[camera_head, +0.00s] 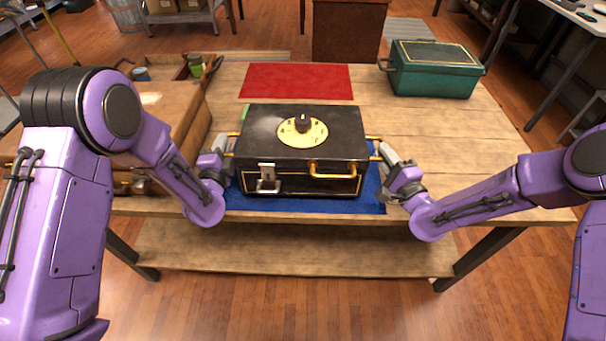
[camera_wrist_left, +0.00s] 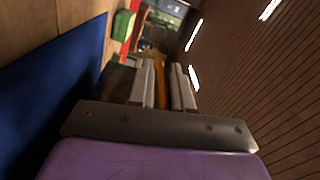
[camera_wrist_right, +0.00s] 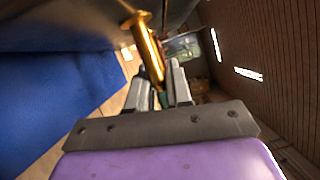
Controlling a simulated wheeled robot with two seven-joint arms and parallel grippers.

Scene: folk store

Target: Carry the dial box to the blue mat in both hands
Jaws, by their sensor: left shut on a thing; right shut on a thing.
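The dial box (camera_head: 262,122) is black with gold trim, a round cream dial on its lid, a front latch and brass handles. It is over the blue mat (camera_head: 375,200), whose edge shows in front and at both sides. I cannot tell whether it touches the mat. My left gripper (camera_head: 226,148) is shut on its left side handle, and a brass bar shows between the fingers in the left wrist view (camera_wrist_left: 161,84). My right gripper (camera_head: 384,153) is shut on the right side handle (camera_wrist_right: 147,48). The box's underside is hidden in the head view.
A red mat (camera_head: 296,80) lies behind the box on the wooden table (camera_head: 460,150). A green box (camera_head: 435,72) stands at the back right. A brown case (camera_head: 165,110) and small items are at the left. The table's right part is clear.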

